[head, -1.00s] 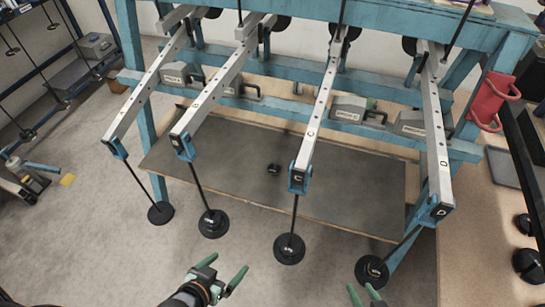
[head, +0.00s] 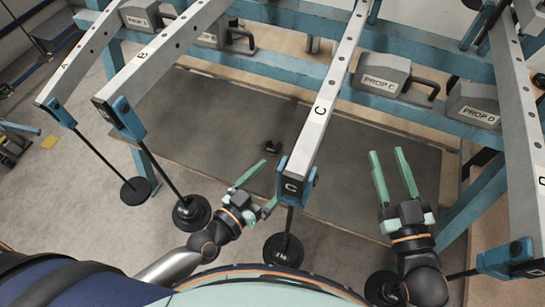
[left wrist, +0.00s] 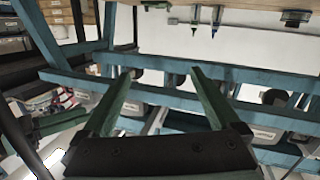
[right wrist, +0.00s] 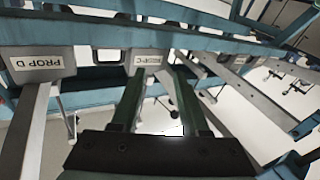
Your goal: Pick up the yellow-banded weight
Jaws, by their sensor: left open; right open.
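No yellow band can be made out on any weight in these views. A small dark weight-like object (head: 272,147) lies on the dark board (head: 215,115) under the beams. Black disc weights hang on rods below the beams: one under beam A (head: 135,191), one under B (head: 191,213), one under C (head: 283,250). The one under D is mostly hidden behind my right arm. My left gripper (head: 258,190) is open and empty, between the B and C rods. My right gripper (head: 388,156) is open and empty, right of beam C, its fingers pointing away over the board.
The blue frame (head: 290,78) carries long grey beams, including beam C (head: 330,90), that reach toward me. Grey blocks marked PROP C (head: 380,75) and PROP D (head: 473,103) sit on its rail. Open floor (head: 75,200) lies at the left.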

